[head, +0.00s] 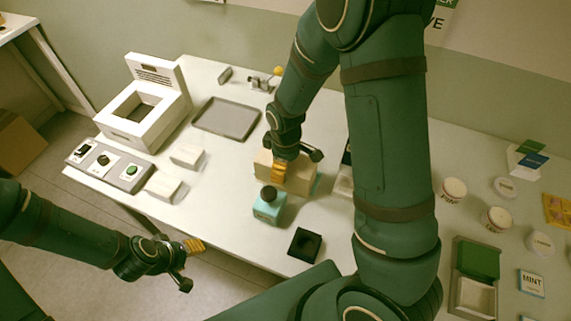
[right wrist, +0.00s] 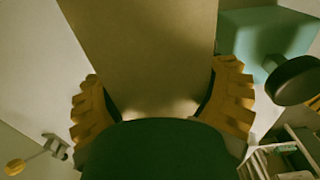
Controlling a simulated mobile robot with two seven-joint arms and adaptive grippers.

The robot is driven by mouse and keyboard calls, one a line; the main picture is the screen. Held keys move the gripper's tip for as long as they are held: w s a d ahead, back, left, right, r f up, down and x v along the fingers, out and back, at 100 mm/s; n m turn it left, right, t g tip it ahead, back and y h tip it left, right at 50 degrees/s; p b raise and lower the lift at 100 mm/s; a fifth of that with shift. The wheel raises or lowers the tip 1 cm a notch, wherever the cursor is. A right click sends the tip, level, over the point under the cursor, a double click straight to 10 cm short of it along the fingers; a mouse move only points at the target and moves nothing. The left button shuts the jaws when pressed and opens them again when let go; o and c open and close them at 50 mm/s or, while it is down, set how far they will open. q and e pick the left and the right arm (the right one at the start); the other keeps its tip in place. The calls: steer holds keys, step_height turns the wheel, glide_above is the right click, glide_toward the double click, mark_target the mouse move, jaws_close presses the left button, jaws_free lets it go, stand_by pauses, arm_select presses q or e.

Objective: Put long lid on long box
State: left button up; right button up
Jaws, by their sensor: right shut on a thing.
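A tan block-like piece (head: 300,174), which may be the long lid, is at the middle of the table in the head view. My right gripper (head: 284,165) is shut on it from above. In the right wrist view the tan piece (right wrist: 145,50) fills the space between the yellow finger pads (right wrist: 160,105). A pale teal edge shows at its right end in the head view; I cannot tell whether it is a long box. My left gripper (head: 190,264) hangs off the table's front edge at lower left, fingers apart and empty.
A black square holder (head: 304,245) lies nearer the edge. A grey tray (head: 226,118), white machine (head: 140,115) and button panel (head: 107,165) are left. White jars (head: 496,219) stand right.

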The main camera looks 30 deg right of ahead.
steer(key=shift+f+b, duration=0.35)
steer(key=shift+f, duration=0.1)
stand_by(0.5)
steer(key=o, duration=1)
steer(key=shift+o, duration=0.2)
steer(key=shift+d, duration=0.1)
steer(key=shift+r+p, duration=1.3)
steer(key=shift+r, duration=0.35)
steer(key=shift+r+p, duration=2.25)
steer(key=shift+r, duration=0.65)
steer(key=shift+f, duration=0.1)
